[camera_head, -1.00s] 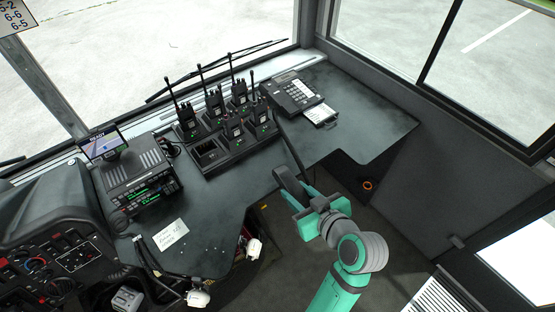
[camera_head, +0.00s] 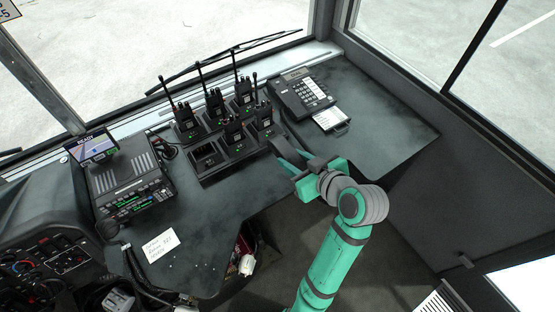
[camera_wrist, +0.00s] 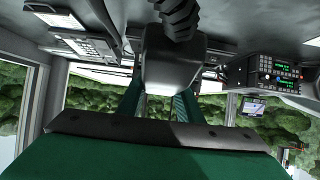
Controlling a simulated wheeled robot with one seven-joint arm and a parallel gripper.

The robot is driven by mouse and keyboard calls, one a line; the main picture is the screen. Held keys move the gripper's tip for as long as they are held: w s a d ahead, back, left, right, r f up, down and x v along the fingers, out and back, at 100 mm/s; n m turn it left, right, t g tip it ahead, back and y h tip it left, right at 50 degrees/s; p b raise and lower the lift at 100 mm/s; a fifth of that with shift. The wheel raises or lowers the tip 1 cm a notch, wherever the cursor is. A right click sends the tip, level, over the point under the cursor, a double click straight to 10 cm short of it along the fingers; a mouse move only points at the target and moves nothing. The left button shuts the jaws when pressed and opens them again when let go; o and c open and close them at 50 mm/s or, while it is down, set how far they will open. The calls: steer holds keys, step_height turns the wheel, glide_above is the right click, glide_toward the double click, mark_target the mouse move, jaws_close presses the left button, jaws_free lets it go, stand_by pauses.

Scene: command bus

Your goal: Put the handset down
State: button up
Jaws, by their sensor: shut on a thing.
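My gripper (camera_head: 309,171) is shut on the dark handset (camera_head: 287,149) and holds it over the front part of the desk, in front of the phone and close to the radio charger. The handset also shows large in the wrist view (camera_wrist: 175,62), between the two green fingers, with a black coiled cord (camera_wrist: 178,14) at it. The desk phone (camera_head: 300,93), with keypad and small display, stands at the back right of the desk, with no handset on it. The phone also shows at upper left in the wrist view (camera_wrist: 88,45). The handset's far end is partly hidden.
A radio unit (camera_head: 130,185) and a screen (camera_head: 92,145) stand farther left. Bare desk (camera_head: 385,125) lies right of the phone.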

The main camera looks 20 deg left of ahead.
steer(key=w+a+f, duration=0.1)
steer(key=a+f, duration=0.1)
steer(key=f, duration=0.1)
steer(key=w+a+f, duration=0.2)
steer(key=f, duration=0.1)
steer(key=w+a+f, duration=0.2)
steer(key=f, duration=0.2)
steer(key=shift+a, duration=0.25)
steer(key=shift+f, duration=0.2)
steer(key=shift+f, duration=0.35)
steer(key=o, duration=1.1)
steer(key=shift+o, duration=0.2)
